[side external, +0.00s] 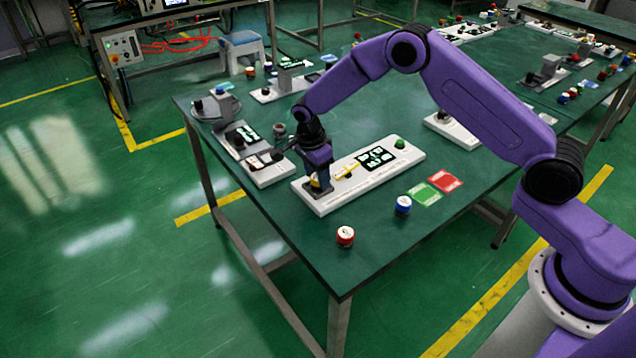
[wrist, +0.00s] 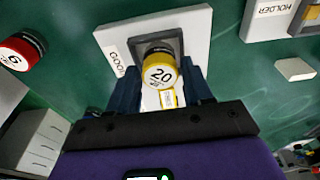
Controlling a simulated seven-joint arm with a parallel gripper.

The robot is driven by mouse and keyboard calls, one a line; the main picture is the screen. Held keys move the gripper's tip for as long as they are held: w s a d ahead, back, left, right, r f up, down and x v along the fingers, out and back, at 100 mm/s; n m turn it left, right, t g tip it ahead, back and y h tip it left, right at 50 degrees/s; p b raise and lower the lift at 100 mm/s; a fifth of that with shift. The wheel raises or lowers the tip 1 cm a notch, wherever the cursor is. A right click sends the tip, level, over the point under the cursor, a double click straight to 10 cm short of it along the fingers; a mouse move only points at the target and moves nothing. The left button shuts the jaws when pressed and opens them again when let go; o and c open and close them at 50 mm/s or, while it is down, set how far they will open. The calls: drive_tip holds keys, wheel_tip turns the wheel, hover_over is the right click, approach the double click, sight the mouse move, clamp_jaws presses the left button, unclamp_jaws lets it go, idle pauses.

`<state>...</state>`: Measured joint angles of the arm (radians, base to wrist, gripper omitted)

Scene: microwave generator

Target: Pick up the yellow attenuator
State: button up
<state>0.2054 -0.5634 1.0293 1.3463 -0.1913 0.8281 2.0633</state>
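The yellow attenuator (wrist: 160,72), a round knob marked 20 with a dark lower part, sits upright at a grey square socket (wrist: 138,48) on a white base. In the side view only a bit of its yellow (side external: 315,183) shows below my gripper (side external: 316,176). In the wrist view the two dark blue fingers of my gripper (wrist: 160,82) stand close on either side of it. I cannot tell whether they touch it. It appears down at the socket, not lifted.
A red attenuator (side external: 345,236) and a blue one (side external: 403,204) stand on the green table near its front edge. Green (side external: 424,195) and red (side external: 445,181) cards lie beside the white base (side external: 372,180). Another white device (side external: 265,172) stands close on the left.

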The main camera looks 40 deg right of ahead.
clamp_jaws()
drive_tip(key=shift+r, duration=0.1)
